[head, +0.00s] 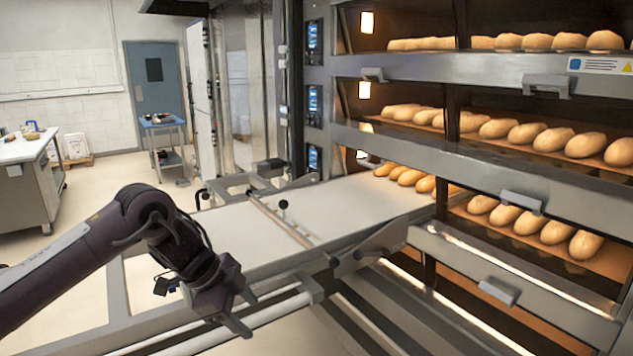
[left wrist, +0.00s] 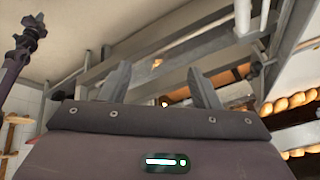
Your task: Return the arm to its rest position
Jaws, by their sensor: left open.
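My left arm comes in from the left in the head view. Its left gripper (head: 246,312) hangs over the metal rail frame in front of the loader, with nothing between its fingers. In the left wrist view the two fingers of the left gripper (left wrist: 160,85) stand apart and empty, with the loader's metal frame beyond them. My right gripper does not show in the head view.
The flat loader (head: 345,212) reaches into the oven's lower deck. The deck oven (head: 470,75) on the right holds several loaves on its decks. A worktable (head: 25,150) and a blue cart (head: 163,124) stand farther back. Floor between them is clear.

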